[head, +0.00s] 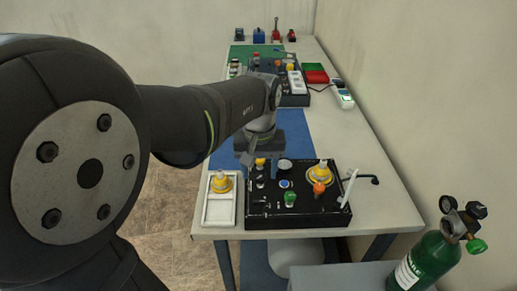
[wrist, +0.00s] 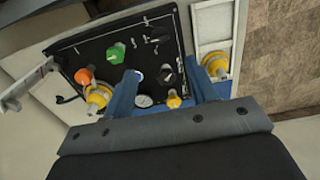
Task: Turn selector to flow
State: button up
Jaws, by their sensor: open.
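The black trainer panel (head: 265,220) lies at the near end of the table, and it fills the upper middle of the wrist view (wrist: 92,48). It carries a green knob (wrist: 116,54), an orange knob (wrist: 83,76), a small yellow knob (wrist: 173,99), a round white gauge (wrist: 143,101) and small black knobs (wrist: 166,76). No label is readable, so I cannot tell for certain which knob is the selector. Nothing is between the fingertips. The arm partly hides the gripper in the head view.
A white tray (head: 210,218) with a yellow domed part (head: 222,183) stands left of the panel. Another yellow dome (head: 320,172), a white lever (head: 349,188) and a black hose end (head: 364,178) are at the right. A green cylinder (head: 432,262) stands near right.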

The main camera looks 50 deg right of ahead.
notch_tip(320, 180, up, 6)
jog(key=r, duration=0.1)
send_over(259, 201)
jog(key=shift+f, duration=0.25)
jog(key=shift+f, duration=0.15)
notch_tip(259, 201, down, 17)
jog(key=shift+f, duration=0.2)
jog(key=shift+r, duration=0.1)
dwell(0.5)
